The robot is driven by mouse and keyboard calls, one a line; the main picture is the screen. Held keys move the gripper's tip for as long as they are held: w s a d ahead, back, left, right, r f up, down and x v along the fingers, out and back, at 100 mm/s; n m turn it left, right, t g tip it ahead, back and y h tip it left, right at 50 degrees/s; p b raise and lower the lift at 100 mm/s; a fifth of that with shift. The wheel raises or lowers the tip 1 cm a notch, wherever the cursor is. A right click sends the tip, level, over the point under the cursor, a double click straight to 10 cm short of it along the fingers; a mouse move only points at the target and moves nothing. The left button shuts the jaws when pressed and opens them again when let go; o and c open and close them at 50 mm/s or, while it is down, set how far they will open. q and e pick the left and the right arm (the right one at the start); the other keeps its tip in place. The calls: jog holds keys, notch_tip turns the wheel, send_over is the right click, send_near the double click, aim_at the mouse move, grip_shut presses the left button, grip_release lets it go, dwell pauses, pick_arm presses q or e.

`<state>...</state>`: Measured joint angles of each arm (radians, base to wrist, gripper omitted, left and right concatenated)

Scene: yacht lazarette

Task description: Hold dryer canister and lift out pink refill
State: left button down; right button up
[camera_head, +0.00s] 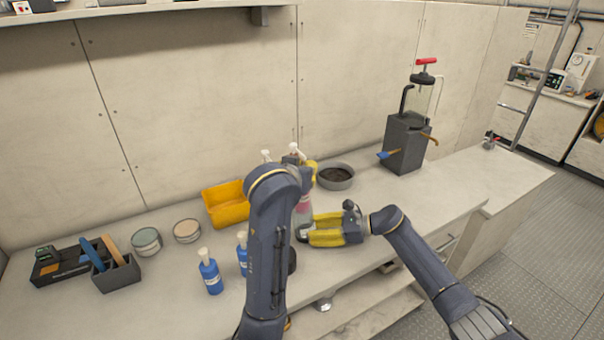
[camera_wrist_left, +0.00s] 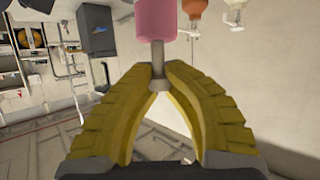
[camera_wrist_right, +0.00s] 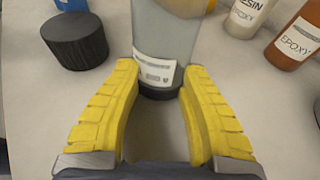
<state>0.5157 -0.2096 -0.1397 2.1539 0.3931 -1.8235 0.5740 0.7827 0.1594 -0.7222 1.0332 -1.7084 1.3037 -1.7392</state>
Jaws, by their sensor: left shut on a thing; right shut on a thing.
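The pink refill (camera_wrist_left: 156,18) is a pink cylinder with a grey stem and knob. My left gripper (camera_wrist_left: 158,82) is shut on that stem and knob. In the head view my left gripper (camera_head: 309,178) is above the pink refill (camera_head: 303,204), mostly behind my own arm. The dryer canister (camera_wrist_right: 170,45) is clear grey with a white label and a dark base, upright on the bench. My right gripper (camera_wrist_right: 161,72) is shut on its lower part, also seen low at the bench in the head view (camera_head: 308,236). Whether the refill's lower end is inside the canister is hidden.
A black cap (camera_wrist_right: 75,40) lies beside the canister. Resin (camera_wrist_right: 250,14) and epoxy (camera_wrist_right: 296,42) bottles stand behind. A yellow bin (camera_head: 228,206), a grey bowl (camera_head: 336,179) and blue bottles (camera_head: 210,274) are nearby. The bench right of the bowl is largely clear up to the pump stand (camera_head: 405,145).

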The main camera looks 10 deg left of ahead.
jog(key=o, duration=1.5)
jog(key=shift+r, duration=0.1)
jog(key=shift+d, duration=0.1)
